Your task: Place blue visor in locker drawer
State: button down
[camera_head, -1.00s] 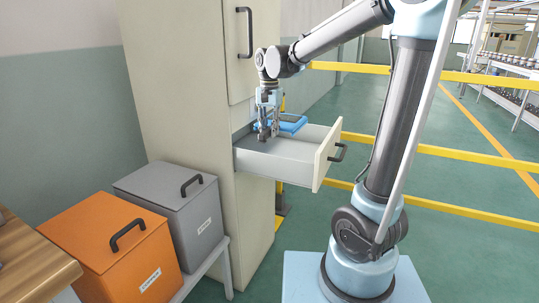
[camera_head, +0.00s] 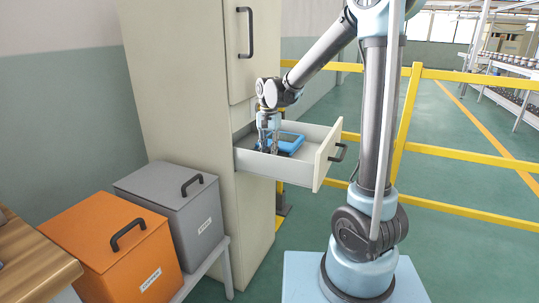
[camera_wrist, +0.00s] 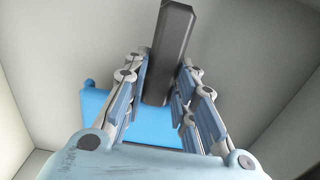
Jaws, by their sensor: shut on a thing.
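The blue visor (camera_head: 289,144) is inside the open locker drawer (camera_head: 327,158), low between its walls. My gripper (camera_head: 268,148) points down into the drawer at the visor's left side. In the wrist view my gripper (camera_wrist: 162,100) is shut on a dark bar of the visor (camera_wrist: 172,45), with the visor's blue part (camera_wrist: 150,125) below the fingers. The drawer's pale walls (camera_wrist: 35,110) surround it. I cannot tell whether the visor touches the drawer floor.
The tall beige locker (camera_head: 185,90) stands behind the drawer, with a closed door above. A grey box (camera_head: 170,200) and an orange box (camera_head: 120,250) with handles sit at the lower left. Yellow rails (camera_head: 460,155) run behind on the right.

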jog(key=shift+f, duration=0.95)
jog(key=c, duration=1.3)
grip_release()
notch_tip(320, 180, up, 12)
jog(key=shift+r, duration=0.1)
jog(key=shift+s, duration=0.1)
